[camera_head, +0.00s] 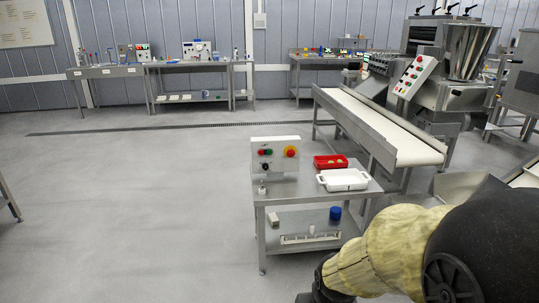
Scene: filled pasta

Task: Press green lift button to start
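A white control box (275,156) stands at the back left of a small steel table (272,193). On its front are a green button (268,152), a red button beside it to the left, a larger red button on yellow (290,151) at the right, and a small dark knob (265,166) below. Which of these is the lift button cannot be read from labels at this size. My arm enters at the lower right and runs down past the bottom edge, in front of the table. My gripper's fingers are outside the frame.
A red tray (330,161) and a white tray (344,180) share the tabletop. A blue container (335,213) sits on the lower shelf. A conveyor (385,130) leads to a machine behind, right. The floor (150,220) left of the table is clear.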

